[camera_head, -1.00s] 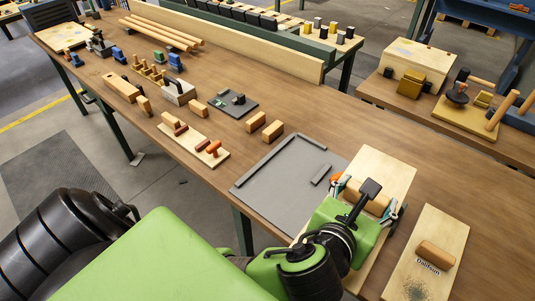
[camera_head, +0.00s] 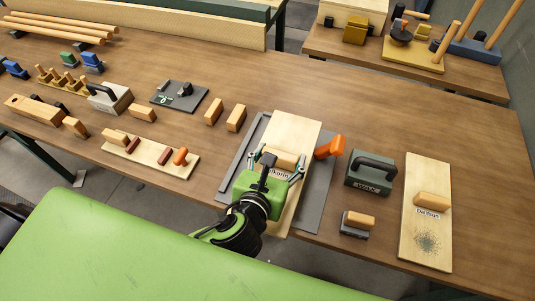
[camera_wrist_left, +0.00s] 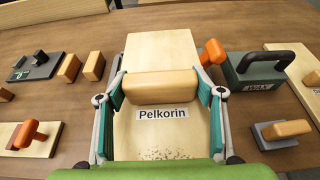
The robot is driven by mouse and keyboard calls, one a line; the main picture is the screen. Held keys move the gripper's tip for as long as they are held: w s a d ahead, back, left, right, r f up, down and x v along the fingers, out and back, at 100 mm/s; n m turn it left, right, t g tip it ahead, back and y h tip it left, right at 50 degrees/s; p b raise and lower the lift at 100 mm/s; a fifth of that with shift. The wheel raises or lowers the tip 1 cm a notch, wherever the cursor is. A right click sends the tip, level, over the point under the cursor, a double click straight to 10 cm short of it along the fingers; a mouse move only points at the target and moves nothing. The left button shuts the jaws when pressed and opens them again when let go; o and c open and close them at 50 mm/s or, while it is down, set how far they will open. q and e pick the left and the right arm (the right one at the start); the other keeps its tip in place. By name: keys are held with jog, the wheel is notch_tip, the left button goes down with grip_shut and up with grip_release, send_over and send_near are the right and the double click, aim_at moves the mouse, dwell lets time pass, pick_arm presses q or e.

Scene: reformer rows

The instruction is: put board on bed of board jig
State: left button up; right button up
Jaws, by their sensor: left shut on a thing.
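The board is a pale wooden plank (camera_head: 297,128) with a wooden bar handle and a label reading "Pelkorin". My left gripper (camera_head: 278,164) is shut on the board's handle (camera_wrist_left: 160,84), one finger on each end in the left wrist view. The board jig is a grey plate (camera_head: 319,186) showing on both sides of the board, with an orange handle (camera_head: 329,147) at its right. The board covers the middle of the jig and its near end reaches past the jig's front edge. I cannot tell whether the board touches the bed. My right gripper is not in view.
A dark green weight (camera_head: 370,176), a small grey block with a wooden handle (camera_head: 356,223) and another board labelled "Delfisun" (camera_head: 427,235) stand to the right. Two wooden blocks (camera_head: 236,118) and a board with an orange knob (camera_head: 150,155) lie to the left. A green padded surface (camera_head: 150,255) is in front.

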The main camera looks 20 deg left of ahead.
pick_arm(q)
jog(key=w+a+f, duration=0.2)
jog(key=w+a, duration=0.1)
jog(key=shift+w+a, duration=0.1)
jog(key=shift+w, duration=0.15)
jog(key=w+f, duration=0.1)
jog(key=w+a+f, duration=0.1)
jog(key=f, duration=0.1)
jog(key=w+a+f, duration=0.1)
jog(key=f, duration=0.1)
jog(key=shift+w, duration=0.1)
jog(key=f, duration=0.3)
jog(key=shift+w+a, duration=0.1)
jog(key=shift+a, duration=0.1)
jog(key=shift+f, duration=0.25)
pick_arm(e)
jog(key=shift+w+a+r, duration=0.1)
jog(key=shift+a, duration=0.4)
pick_arm(q)
jog(key=shift+f, duration=0.15)
jog(key=o, duration=1.5)
